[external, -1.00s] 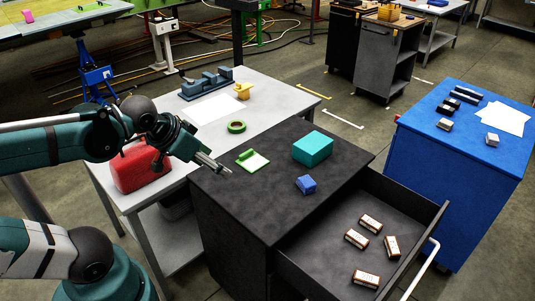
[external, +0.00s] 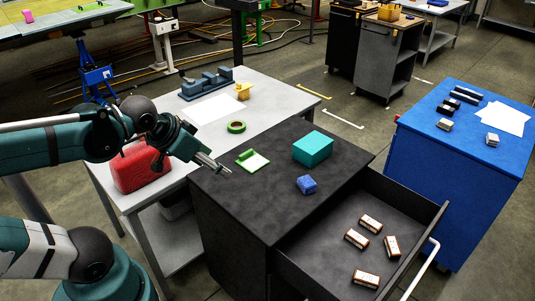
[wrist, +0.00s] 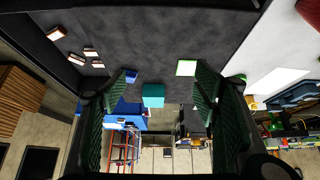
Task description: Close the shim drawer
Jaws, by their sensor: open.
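The shim drawer (external: 340,238) is pulled out from the front of the black cabinet (external: 240,210), toward the lower right in the external view. Its white bar handle (external: 423,268) is on the drawer's front face. Several white-and-brown blocks (external: 370,223) lie inside the drawer. My gripper (external: 222,168) is above the left part of the cabinet top, apart from the drawer and its handle. In the wrist view my gripper (wrist: 165,100) has its fingers wide apart with nothing between them held. The open drawer shows at the upper left there, with its blocks (wrist: 92,52).
On the cabinet top are a teal box (external: 313,148), a blue block (external: 306,185) and a green-and-white clipboard-like item (external: 253,160). A grey table (external: 270,97) stands behind it with a red container (external: 140,167). A blue cabinet (external: 450,150) stands right of the drawer, with floor between.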

